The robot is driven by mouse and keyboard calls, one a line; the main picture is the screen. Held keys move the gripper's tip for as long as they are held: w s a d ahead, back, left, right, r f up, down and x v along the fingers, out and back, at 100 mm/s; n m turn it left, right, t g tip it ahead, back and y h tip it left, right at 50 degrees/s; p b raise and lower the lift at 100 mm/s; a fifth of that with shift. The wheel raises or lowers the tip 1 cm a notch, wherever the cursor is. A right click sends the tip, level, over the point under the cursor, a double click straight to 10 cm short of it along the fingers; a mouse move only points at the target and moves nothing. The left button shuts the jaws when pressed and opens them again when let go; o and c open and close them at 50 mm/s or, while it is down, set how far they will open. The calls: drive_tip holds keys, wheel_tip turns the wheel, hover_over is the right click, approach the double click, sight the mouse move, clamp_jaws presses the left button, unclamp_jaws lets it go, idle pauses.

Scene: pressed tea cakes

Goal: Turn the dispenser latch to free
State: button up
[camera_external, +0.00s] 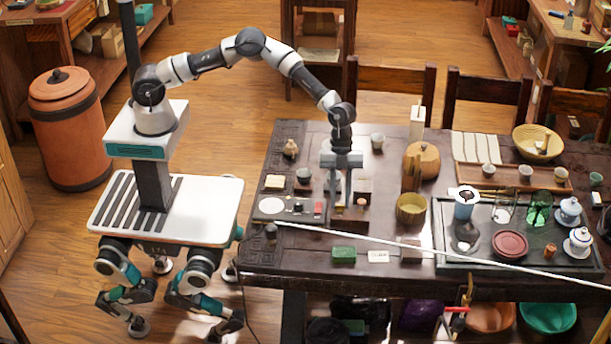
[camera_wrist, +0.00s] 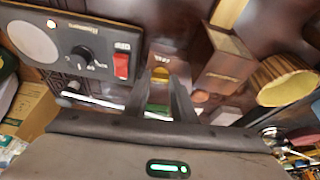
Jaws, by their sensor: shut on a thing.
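In the wrist view, a small dark wooden dispenser box with a pale label (camera_wrist: 160,60) lies just past my fingertips. A brass-yellow piece, apparently its latch (camera_wrist: 158,99), shows between the two fingers. My gripper (camera_wrist: 158,88) is shut on this piece; the fingers hide its sides, so I cannot tell which way it is turned. In the external view, my gripper (camera_external: 340,203) points straight down over the small wooden blocks left of the table's middle. The latch cannot be made out there.
A control panel (camera_external: 286,209) with a round plate, black knob (camera_wrist: 82,54) and red switch (camera_wrist: 122,66) lies left of my gripper. A wooden box (camera_wrist: 226,68) and a ribbed cup (camera_wrist: 287,82) stand close on the right. The tea tray (camera_external: 480,262) lies farther right.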

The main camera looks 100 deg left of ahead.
drive_tip(key=shift+m, duration=0.4)
drive_tip(key=o, duration=1.1)
drive_tip(key=shift+c, duration=0.2)
drive_tip(key=p+v, duration=0.1)
drive_tip(key=v, duration=1.6)
drive_tip(key=shift+w+r, duration=0.25)
drive_tip(key=shift+w, duration=0.05)
